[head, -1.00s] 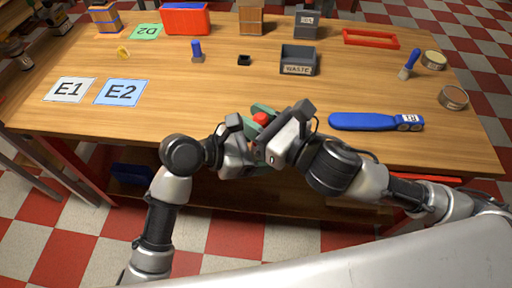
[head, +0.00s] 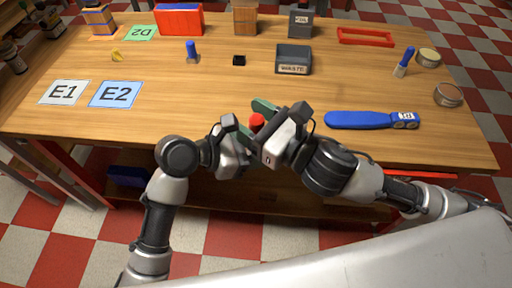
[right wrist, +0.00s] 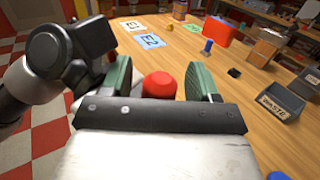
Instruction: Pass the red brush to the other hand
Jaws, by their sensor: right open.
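The red brush shows as a rounded red end (head: 257,121) between my two grippers, in front of the table's front edge. It also shows in the right wrist view (right wrist: 160,84). The rest of the brush is hidden. My right gripper (right wrist: 161,84) is open, with one green finger on each side of the red end and small gaps between. In the head view my right gripper (head: 262,118) comes in from the right. My left gripper (head: 238,132) meets it from the left and bears the brush; its fingertips are mostly hidden.
The wooden table (head: 180,110) lies behind the grippers. A blue paddle-like tool (head: 360,119) lies to the right. The waste bin (head: 293,60), a blue-handled brush (head: 192,50) and cards E1 (head: 64,93) and E2 (head: 114,94) stand or lie farther off.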

